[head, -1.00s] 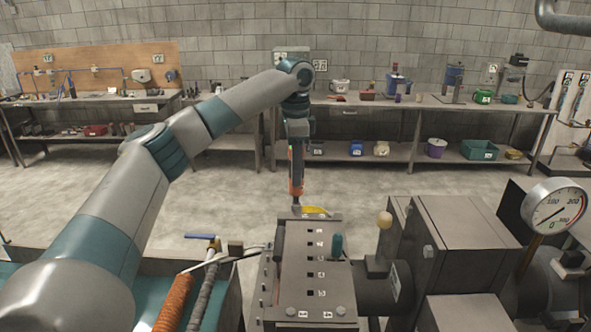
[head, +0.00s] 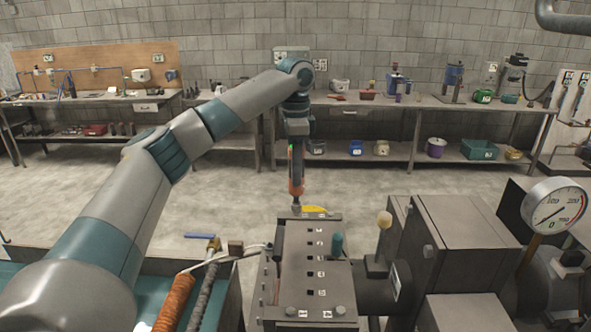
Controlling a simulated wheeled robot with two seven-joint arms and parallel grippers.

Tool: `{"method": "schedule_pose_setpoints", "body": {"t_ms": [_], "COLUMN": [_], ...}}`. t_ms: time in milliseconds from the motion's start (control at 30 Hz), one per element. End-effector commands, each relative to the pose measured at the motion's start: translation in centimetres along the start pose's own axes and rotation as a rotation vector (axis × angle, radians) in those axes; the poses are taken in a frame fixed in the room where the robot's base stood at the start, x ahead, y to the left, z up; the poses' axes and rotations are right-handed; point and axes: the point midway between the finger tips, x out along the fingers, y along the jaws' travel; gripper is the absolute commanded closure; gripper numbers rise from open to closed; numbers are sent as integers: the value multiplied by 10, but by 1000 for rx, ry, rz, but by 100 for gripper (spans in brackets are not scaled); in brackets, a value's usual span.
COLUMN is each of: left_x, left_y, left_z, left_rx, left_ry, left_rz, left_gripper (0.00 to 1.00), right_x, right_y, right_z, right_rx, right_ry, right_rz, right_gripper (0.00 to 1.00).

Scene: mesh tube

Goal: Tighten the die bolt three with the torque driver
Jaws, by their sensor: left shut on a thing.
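My left gripper (head: 297,128) points straight down above the far left corner of the grey die block (head: 289,297). It is shut on the torque driver (head: 296,187), which has an orange lower body and hangs upright. The driver's tip is at the far left corner of the block's top; the bolt under it is hidden, and I cannot tell whether the tip is seated. Two bolt heads show at the block's near end, a left one (head: 291,311) and a right one (head: 340,310). My right gripper is not in view.
A yellow piece (head: 314,209) lies beside the driver tip. A teal-handled part (head: 336,243) stands on the block's right side. Grey machine housings and a pressure gauge (head: 555,208) stand to the right. An orange hose (head: 176,300) runs at the lower left. Benches line the back wall.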

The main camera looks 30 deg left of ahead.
Motion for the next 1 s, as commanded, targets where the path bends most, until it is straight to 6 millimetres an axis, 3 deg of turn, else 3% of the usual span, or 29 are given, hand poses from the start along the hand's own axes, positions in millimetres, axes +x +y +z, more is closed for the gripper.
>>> {"method": "schedule_pose_setpoints", "body": {"t_ms": [1000], "left_x": [6], "left_y": [0], "left_z": [0], "left_rx": [0], "left_ry": [2], "left_rz": [0], "left_gripper": [95], "right_x": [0], "right_y": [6], "right_z": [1], "right_rx": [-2], "right_ry": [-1], "right_rz": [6], "right_gripper": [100]}}
